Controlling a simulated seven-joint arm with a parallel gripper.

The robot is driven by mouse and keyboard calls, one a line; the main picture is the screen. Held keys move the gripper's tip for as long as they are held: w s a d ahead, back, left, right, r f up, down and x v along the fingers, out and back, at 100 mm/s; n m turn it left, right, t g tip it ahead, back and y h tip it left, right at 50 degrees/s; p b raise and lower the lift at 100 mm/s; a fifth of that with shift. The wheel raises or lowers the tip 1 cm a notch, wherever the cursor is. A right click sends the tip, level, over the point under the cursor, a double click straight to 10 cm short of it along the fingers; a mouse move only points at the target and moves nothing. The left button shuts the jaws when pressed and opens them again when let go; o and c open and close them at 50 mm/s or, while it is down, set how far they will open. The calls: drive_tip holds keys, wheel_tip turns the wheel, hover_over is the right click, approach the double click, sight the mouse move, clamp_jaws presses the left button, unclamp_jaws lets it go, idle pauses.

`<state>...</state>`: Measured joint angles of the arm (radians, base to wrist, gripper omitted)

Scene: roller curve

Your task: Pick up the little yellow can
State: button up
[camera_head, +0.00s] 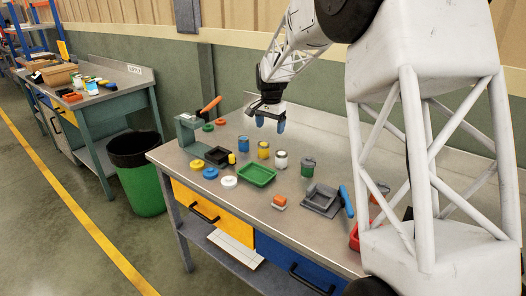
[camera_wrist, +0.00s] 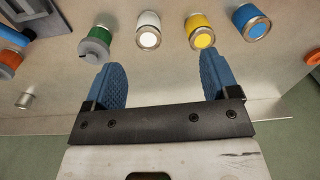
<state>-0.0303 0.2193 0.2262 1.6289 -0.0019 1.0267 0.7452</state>
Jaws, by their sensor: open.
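A yellow can (camera_head: 263,149) stands upright on the grey workbench (camera_head: 330,133), between a blue can (camera_head: 243,144) and a white can (camera_head: 280,160). It also shows in the wrist view (camera_wrist: 199,31), beyond the right fingertip and apart from it. A smaller yellow piece (camera_head: 231,158) sits by the black tray in the head view; its exact shape is too small to tell. My gripper (camera_head: 270,123) is open and empty above the back of the bench. In the wrist view its blue fingers (camera_wrist: 163,75) are spread, with nothing between them.
A green can (camera_wrist: 95,45) stands left of the white can in the wrist view. The bench's back strip is clear.

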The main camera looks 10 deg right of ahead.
drive_tip(key=m, duration=0.2)
hover_over(263, 143)
drive_tip(key=f, duration=0.7)
drive_tip(key=shift+s+f, duration=0.25)
drive_tip(key=shift+f, duration=0.1)
drive_tip(key=shift+f, duration=1.3)
drive_tip(key=shift+f, duration=2.6)
